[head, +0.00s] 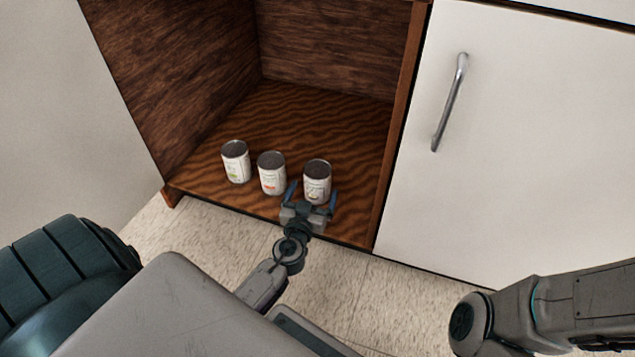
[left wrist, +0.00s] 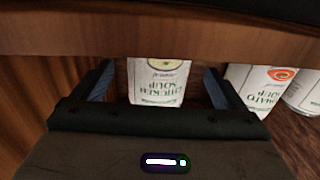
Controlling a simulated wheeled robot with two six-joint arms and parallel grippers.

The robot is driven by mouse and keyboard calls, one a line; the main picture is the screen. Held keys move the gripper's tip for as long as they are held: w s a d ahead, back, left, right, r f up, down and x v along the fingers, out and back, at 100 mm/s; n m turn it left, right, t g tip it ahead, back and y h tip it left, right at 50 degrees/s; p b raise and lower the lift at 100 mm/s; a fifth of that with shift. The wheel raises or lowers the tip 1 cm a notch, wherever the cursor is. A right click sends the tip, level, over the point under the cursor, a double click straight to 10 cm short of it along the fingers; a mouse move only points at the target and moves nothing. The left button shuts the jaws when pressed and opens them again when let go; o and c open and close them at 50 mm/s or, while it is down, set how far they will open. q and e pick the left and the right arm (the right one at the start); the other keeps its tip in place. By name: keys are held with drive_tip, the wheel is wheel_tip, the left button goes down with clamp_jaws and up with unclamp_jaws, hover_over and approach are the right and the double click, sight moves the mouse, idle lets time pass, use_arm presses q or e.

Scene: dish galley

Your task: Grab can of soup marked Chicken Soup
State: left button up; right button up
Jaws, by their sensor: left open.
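The Chicken Soup can (head: 316,184) is the right one of three white-labelled cans on the wood cabinet floor. In the left wrist view its label (left wrist: 158,85) reads upside down as chicken soup. My left gripper (head: 313,191) is open, with one finger on either side of this can. In the left wrist view the fingers (left wrist: 157,72) flank the can, with gaps on both sides. The can stands upright on the cabinet floor. My right gripper is not in view.
The Tomato Soup can (head: 272,174) stands just left of the gripper and shows at right in the left wrist view (left wrist: 256,86). A third can (head: 235,162) stands farther left. The cabinet's right wall (head: 393,150) and a white door (head: 530,140) are to the right. The cabinet floor behind the cans is clear.

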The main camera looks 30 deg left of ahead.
use_arm(q)
drive_tip(key=x, duration=0.4)
drive_tip(key=shift+w+f, duration=0.25)
drive_tip(key=shift+w, duration=0.05)
drive_tip(key=c, duration=1.4)
